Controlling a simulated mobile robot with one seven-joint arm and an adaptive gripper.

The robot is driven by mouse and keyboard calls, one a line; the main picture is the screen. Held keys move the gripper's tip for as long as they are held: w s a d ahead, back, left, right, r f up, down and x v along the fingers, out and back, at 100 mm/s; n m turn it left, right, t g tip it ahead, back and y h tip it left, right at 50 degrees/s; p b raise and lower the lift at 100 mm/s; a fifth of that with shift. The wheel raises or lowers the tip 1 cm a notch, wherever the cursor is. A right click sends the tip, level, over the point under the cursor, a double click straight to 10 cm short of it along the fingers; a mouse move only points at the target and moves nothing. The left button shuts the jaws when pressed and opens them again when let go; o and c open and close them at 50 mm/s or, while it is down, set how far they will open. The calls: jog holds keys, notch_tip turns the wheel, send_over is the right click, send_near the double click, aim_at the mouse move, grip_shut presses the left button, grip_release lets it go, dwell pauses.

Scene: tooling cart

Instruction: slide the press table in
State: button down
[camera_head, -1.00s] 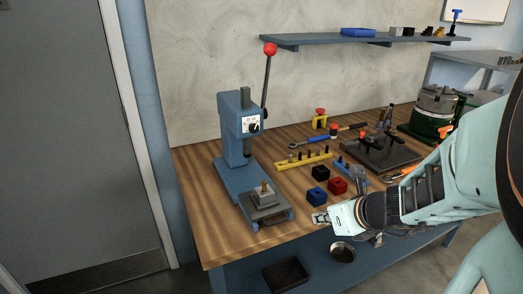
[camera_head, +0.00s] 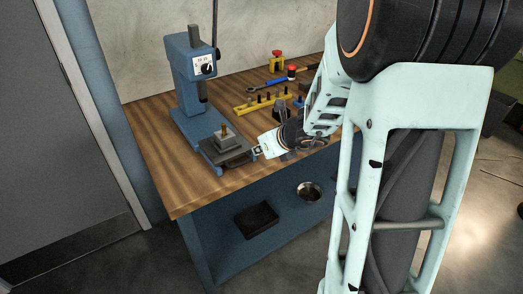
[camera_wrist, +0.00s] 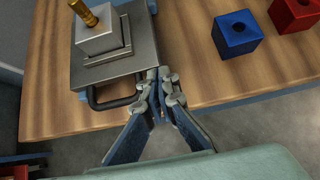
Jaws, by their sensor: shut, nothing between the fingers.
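The blue arbor press (camera_head: 193,80) stands on the wooden bench near its left end. Its press table (camera_head: 224,155) is a dark grey sliding plate at the front of the press, sticking out toward the bench's front edge. A light block with a brass pin (camera_head: 225,134) sits on it. In the wrist view the press table (camera_wrist: 142,52) has a dark handle (camera_wrist: 112,103) at its front edge. My gripper (camera_head: 257,151) is shut and empty. In the wrist view its fingertips (camera_wrist: 159,72) are beside the table's front right corner, right of the handle; contact cannot be told.
A blue block (camera_wrist: 237,36) and a red block (camera_wrist: 296,12) lie right of my gripper. A yellow holder with pegs (camera_head: 262,104) and a blue-handled tool (camera_head: 270,84) lie farther back. A black tray (camera_head: 256,219) and a round bowl (camera_head: 309,191) are on the lower shelf.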

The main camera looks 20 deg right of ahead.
aim_at(236, 130)
jog(key=w+a+p, duration=0.1)
jog(key=w, duration=0.3)
jog(key=w+a+p, duration=0.1)
jog(key=w+a, duration=0.1)
jog(key=w, duration=0.3)
jog(key=w+a+p, duration=0.1)
jog(key=w+p, duration=0.1)
jog(key=w, duration=0.2)
jog(key=shift+w+a, duration=0.25)
jog(key=shift+w, duration=0.05)
jog(key=shift+s+d, duration=0.1)
